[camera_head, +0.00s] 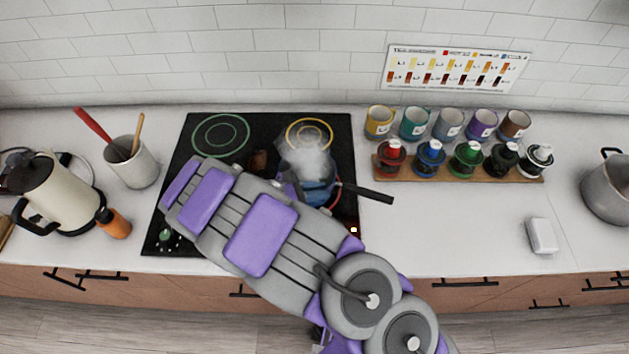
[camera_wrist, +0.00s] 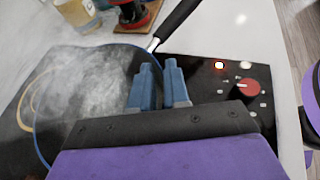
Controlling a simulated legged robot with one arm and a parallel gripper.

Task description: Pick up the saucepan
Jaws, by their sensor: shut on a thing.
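The blue saucepan (camera_head: 320,192) is at the right side of the black cooktop (camera_head: 262,130), with white steam over it and its black handle (camera_head: 368,194) pointing right. In the wrist view the saucepan (camera_wrist: 75,110) fills the left, hazy with steam, and its handle (camera_wrist: 178,22) runs up and right. My gripper (camera_wrist: 162,68) has its two blue-grey fingers close together at the pan's near rim, shut on it with a narrow gap between the tips. In the head view my arm hides most of the gripper. I cannot tell whether the pan's base touches the cooktop.
A rack of coloured jars (camera_head: 460,170) and several cups (camera_head: 448,124) stand right of the cooktop. A kettle (camera_head: 60,195), an orange bottle (camera_head: 113,224) and a utensil crock (camera_head: 133,165) stand left. A grey pot (camera_head: 607,190) is far right. The front right counter is mostly clear.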

